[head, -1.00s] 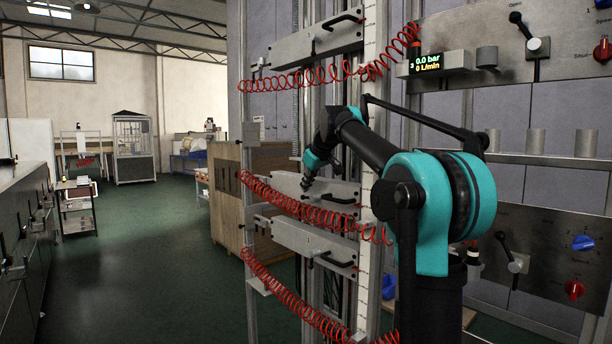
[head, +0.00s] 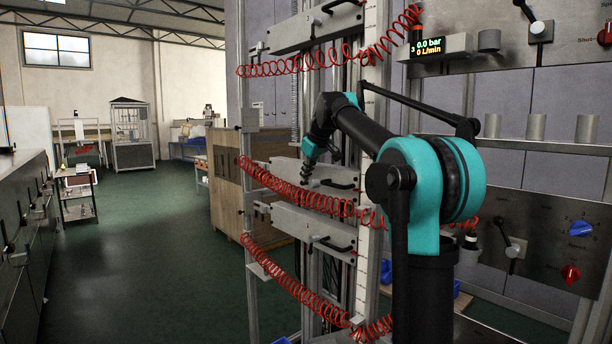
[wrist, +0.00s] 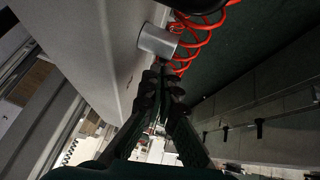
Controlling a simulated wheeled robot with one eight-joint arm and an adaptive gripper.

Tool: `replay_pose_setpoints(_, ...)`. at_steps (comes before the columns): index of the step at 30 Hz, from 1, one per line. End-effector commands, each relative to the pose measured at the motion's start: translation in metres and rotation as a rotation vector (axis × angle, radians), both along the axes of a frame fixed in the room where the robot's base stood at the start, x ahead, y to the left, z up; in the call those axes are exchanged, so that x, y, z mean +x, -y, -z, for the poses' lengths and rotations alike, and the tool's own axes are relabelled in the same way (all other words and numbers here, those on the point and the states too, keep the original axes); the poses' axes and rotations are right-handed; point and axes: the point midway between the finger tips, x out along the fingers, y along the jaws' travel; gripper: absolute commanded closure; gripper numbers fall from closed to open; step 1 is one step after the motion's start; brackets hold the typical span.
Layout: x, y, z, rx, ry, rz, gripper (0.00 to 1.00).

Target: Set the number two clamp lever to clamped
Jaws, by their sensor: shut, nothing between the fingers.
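Three pale plates with black handles hang one above another on the rack. The middle plate (head: 318,174) carries a black lever (head: 339,184) at its right; I take it as number two, though its number is hidden or unreadable. My gripper (head: 306,179) is shut and empty, pointing down in front of the left part of this plate, left of the lever. In the wrist view my gripper (wrist: 163,76) has its fingertips together, just below a silver cylinder (wrist: 158,41) on a pale plate. Touch cannot be told. A black part (wrist: 200,5) shows at the top edge, cut off.
Red coiled hoses (head: 300,193) cross in front of the plates. The lower plate (head: 300,226) and upper plate (head: 300,32) have their own handles. A control panel (head: 545,238) stands at right, a wooden cabinet (head: 228,180) behind. The green floor at left is clear.

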Motion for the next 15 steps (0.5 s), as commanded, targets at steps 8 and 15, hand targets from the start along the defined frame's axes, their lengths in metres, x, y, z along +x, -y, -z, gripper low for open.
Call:
replay_pose_setpoints(8, 0.0018, -0.0009, 0.0010, -0.028, -0.038, 0.001, 1.00)
replay_pose_setpoints(15, 0.0036, -0.0027, 0.0032, -0.065, -0.092, -0.001, 1.00)
